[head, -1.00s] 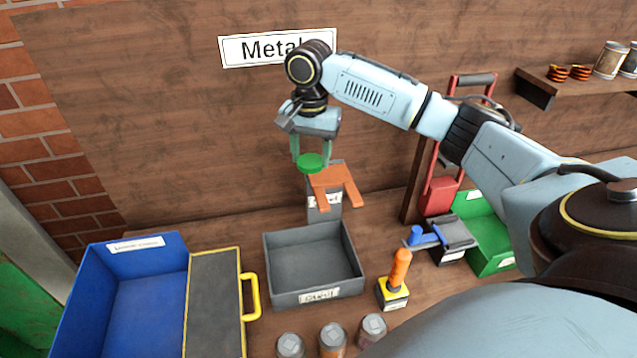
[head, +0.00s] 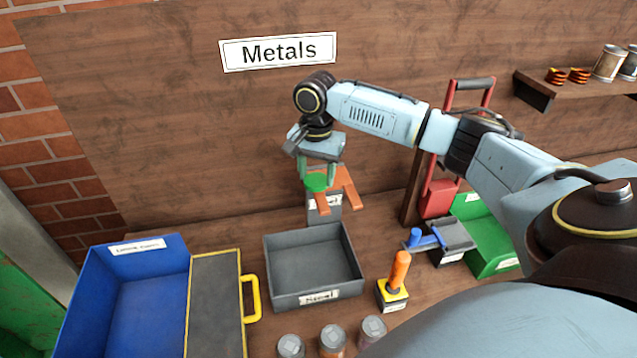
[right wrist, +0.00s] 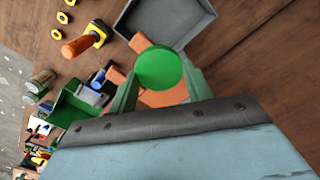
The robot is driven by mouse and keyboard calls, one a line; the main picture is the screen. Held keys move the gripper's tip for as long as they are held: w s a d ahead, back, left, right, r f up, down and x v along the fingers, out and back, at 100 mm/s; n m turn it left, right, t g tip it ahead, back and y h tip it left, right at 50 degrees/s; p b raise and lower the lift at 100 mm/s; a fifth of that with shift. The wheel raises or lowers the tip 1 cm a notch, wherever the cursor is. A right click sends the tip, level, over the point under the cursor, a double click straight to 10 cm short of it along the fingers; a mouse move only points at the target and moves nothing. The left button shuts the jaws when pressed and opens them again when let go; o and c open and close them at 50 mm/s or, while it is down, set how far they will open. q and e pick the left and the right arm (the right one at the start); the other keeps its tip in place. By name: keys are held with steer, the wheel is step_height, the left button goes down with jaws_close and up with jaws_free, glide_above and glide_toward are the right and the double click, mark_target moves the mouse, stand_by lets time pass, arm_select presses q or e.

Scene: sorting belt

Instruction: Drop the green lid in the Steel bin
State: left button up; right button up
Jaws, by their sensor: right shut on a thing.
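The green lid (head: 316,183) is a round flat disc. My right gripper (head: 319,177) is shut on it and holds it in the air, behind the open grey bin. In the right wrist view the lid (right wrist: 159,68) sits between the fingertips (right wrist: 162,84). The grey bin (head: 284,300) stands empty on the bench, with a front label too blurred to read surely. Part of this bin also shows at the top of the right wrist view (right wrist: 188,42). My left gripper is not in view.
An orange forked piece (head: 349,190) on a grey labelled block is close behind the lid. A blue bin (head: 140,300) stands left, an orange-handled tool (head: 399,270) right of the grey bin, and several small jars (head: 332,338) in front. A "Metals" sign (head: 278,51) hangs above.

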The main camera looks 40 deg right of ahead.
steer(key=o, duration=1.1)
steer(key=shift+c, duration=0.2)
steer(key=shift+r, duration=0.15)
step_height(320, 180, up, 13)
steer(key=b, duration=0.1)
